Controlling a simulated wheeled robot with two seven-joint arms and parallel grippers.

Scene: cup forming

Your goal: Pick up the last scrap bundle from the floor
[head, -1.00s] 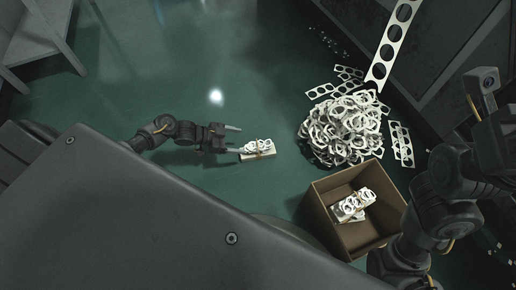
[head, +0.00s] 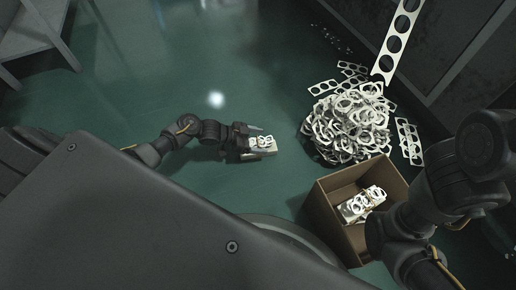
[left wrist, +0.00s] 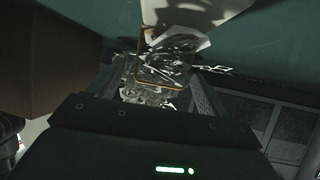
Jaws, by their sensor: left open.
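A scrap bundle (head: 265,145) of white punched strips lies on the green floor, left of the scrap pile. My left gripper (head: 257,143) is low at the floor, open, with its fingers reaching along both sides of the bundle. The near finger and part of the bundle's left end are hard to make out. In the left wrist view the bundle (left wrist: 170,62), with a tan band around it, shows just ahead of the gripper. My right arm is at the right of the head view, but its gripper does not show.
An open cardboard box (head: 328,215) holding banded scrap stands right of the bundle. A large scrap pile (head: 348,125) with loose strips lies behind the box. A long punched strip (head: 397,42) hangs above it.

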